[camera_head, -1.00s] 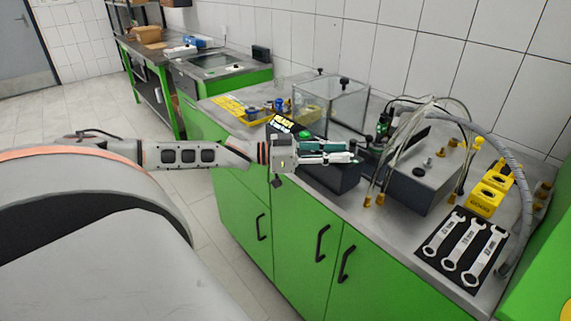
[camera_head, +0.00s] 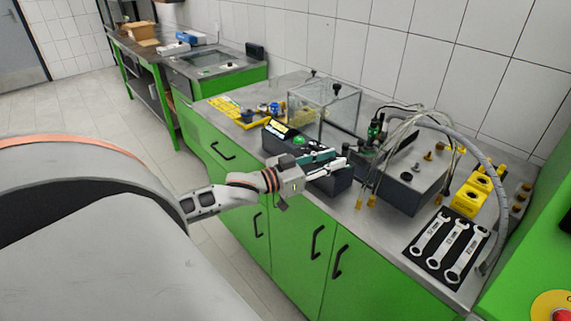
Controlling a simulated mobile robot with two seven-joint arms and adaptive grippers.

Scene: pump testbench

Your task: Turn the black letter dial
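My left gripper (camera_head: 338,158) is over the right part of the black control box (camera_head: 328,184), which has a lit display (camera_head: 280,128) and a green button (camera_head: 299,140). Its two fingers show apart, one teal and one pale, pointing right; I see nothing held between them. I cannot make out a lettered dial; the gripper hides part of the box's top. I cannot tell whether the fingers touch the box. My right gripper is not in view.
A glass case (camera_head: 325,108) stands behind the box. To the right are a grey box (camera_head: 412,180) with hoses, yellow blocks (camera_head: 467,203) and a black mat with several wrenches (camera_head: 411,250). A red button (camera_head: 563,314) shows at bottom right. The counter's front edge is clear.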

